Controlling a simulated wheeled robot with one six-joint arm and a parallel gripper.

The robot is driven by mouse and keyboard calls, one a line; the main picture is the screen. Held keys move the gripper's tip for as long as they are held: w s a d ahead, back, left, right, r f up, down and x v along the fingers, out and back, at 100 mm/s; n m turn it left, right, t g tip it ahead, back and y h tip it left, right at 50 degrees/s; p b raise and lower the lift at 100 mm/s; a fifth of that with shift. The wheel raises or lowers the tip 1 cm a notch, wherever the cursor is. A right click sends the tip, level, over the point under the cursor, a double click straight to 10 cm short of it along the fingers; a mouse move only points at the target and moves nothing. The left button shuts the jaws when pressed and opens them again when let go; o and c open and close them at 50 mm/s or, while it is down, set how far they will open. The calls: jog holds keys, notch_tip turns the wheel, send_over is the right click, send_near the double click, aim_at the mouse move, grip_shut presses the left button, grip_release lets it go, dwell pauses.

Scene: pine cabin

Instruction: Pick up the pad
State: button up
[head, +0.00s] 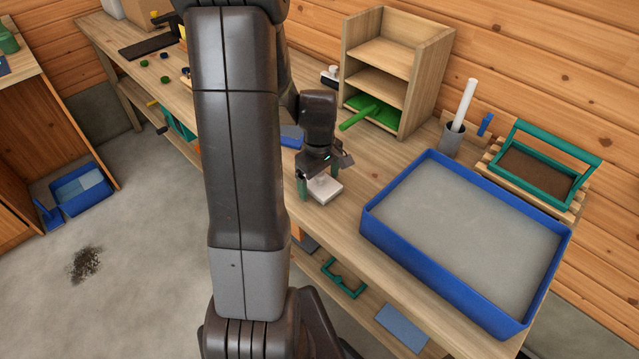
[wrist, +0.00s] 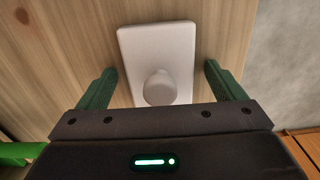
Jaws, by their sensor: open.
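The pad (head: 325,190) is a small white rectangular block lying on the wooden workbench near its front edge. In the wrist view the pad (wrist: 157,45) shows a round white knob (wrist: 159,88) on its upper face. My gripper (head: 319,188) is right above and around the pad, pointing down. In the wrist view my gripper (wrist: 158,84) is open, with one green finger on each side of the pad and a gap on both sides. I cannot tell how far the fingertips are above the bench.
A large blue tray (head: 366,222) with grey contents stands right of the pad. Behind are a wooden shelf unit (head: 388,50) with a green scoop (head: 362,116), a grey cup (head: 451,138) and a teal-framed box (head: 545,150). A blue object (head: 291,136) lies behind my gripper.

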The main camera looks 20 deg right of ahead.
jog(key=c, duration=1.1)
jog(key=shift+r, duration=0.1)
notch_tip(320, 180, up, 10)
